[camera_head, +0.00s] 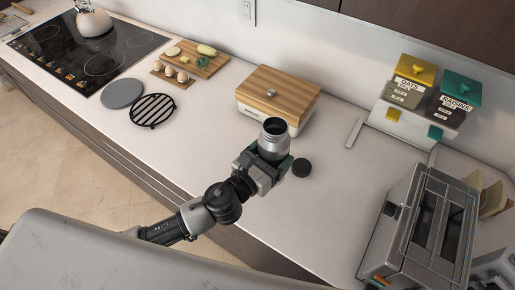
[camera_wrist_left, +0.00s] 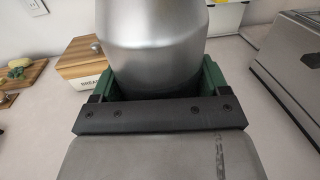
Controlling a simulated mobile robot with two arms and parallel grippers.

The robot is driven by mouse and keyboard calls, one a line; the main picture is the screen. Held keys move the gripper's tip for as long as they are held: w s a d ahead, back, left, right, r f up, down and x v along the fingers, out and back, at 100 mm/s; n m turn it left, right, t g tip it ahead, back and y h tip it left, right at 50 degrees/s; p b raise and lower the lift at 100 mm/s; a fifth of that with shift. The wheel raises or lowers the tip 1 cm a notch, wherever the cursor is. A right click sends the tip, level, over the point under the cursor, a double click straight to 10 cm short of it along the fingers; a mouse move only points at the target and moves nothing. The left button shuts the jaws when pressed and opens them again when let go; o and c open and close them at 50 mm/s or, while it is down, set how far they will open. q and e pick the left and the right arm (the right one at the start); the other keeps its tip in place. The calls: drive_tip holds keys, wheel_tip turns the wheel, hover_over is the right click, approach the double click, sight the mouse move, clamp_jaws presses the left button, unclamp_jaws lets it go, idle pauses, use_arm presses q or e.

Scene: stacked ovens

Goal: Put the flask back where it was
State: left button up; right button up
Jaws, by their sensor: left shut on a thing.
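The silver flask (camera_head: 274,139) is upright with its dark mouth open at the top. My left gripper (camera_head: 270,160) is shut around it, over the front part of the counter. In the left wrist view the flask (camera_wrist_left: 155,45) fills the space between the green fingers of my left gripper (camera_wrist_left: 155,85). A round black lid (camera_head: 301,167) lies on the counter just right of the gripper. I cannot tell whether the flask's base touches the counter. My right gripper is not in view.
A wooden-topped bread box (camera_head: 278,93) stands behind the flask. A toaster (camera_head: 425,225) is at the right, and oats and raisins dispensers (camera_head: 415,107) are at the back right. A black trivet (camera_head: 152,110) lies left. The counter (camera_head: 335,190) between lid and toaster is clear.

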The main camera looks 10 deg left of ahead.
use_arm(q)
drive_tip(key=w+a+f+b, duration=0.5)
drive_tip(key=w+a+f, duration=0.1)
drive_tip(key=a+f, duration=0.3)
drive_tip(key=shift+w+f, duration=0.35)
drive_tip(key=shift+f, duration=0.5)
drive_tip(key=shift+a, duration=0.15)
drive_tip(key=shift+f, duration=0.2)
drive_tip(key=o, duration=1.5)
drive_tip(key=shift+c, duration=0.2)
drive_tip(key=shift+r, duration=0.1)
